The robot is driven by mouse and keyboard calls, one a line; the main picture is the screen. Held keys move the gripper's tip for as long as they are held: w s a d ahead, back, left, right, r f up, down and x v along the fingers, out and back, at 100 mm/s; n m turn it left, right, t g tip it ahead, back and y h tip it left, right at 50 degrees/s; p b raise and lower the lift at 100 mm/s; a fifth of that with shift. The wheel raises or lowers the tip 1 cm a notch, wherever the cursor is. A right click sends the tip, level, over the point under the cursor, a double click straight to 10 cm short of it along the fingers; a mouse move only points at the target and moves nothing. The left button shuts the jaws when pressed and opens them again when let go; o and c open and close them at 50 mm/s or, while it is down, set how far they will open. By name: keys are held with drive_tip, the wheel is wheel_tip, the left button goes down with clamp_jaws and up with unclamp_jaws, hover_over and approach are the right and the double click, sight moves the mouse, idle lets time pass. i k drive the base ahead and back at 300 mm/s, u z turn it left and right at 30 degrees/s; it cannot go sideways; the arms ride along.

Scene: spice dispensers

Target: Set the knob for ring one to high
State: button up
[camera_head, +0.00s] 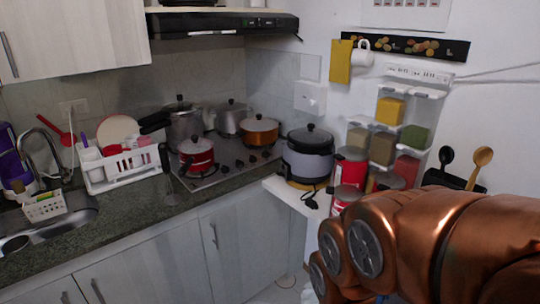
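The stove (212,180) is a steel cooktop set in the dark counter, with several pots on it. Small dark spots along its front right edge (239,163) look like the knobs. They are too small to read their settings or tell which belongs to ring one. A red pot (196,152) stands at the front left and an orange pot (260,131) at the right. My copper-coloured arm fills the lower right, and my gripper is out of view.
A rice cooker (307,158) stands on a white shelf right of the stove, with red containers (350,168) beside it. A white dish rack (122,170) and a sink (45,228) are at left. A range hood (225,23) hangs above.

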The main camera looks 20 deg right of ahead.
sight(224, 169)
drive_tip(key=z, duration=0.25)
drive_tip(key=i, duration=0.65)
drive_tip(key=u, duration=0.45)
drive_tip(key=i, duration=0.8)
drive_tip(key=u, duration=0.75)
